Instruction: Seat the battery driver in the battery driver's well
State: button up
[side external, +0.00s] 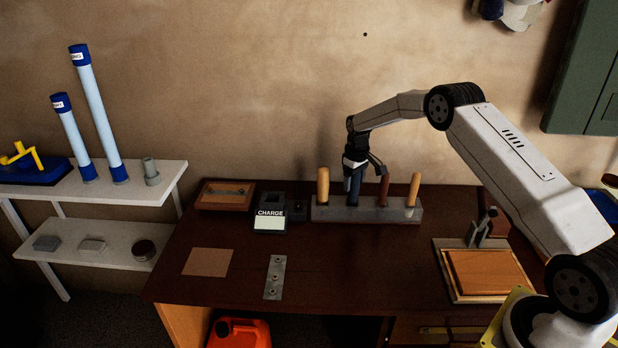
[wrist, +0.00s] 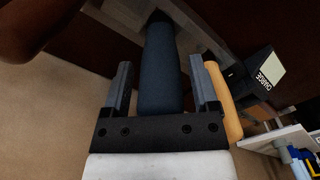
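A dark blue handle (side external: 353,187), which looks like the battery driver, stands upright at the grey rack (side external: 336,213). I cannot tell how deep it sits in its well, as the well's mouth is hidden. In the wrist view the blue handle (wrist: 160,70) runs between the two fingers of my gripper (wrist: 160,85), with a narrow gap showing on each side. My gripper (side external: 355,164) points down over the handle's top and is open around it.
Tan handles (side external: 323,186) (side external: 414,189) and a brown handle (side external: 384,186) stand close by in the rack. A dark charger marked CHARGE (side external: 270,222) sits left of it. A wooden board (side external: 487,272) lies at the right.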

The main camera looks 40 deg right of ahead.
jog(key=shift+o, duration=0.5)
jog(key=shift+r, duration=3.95)
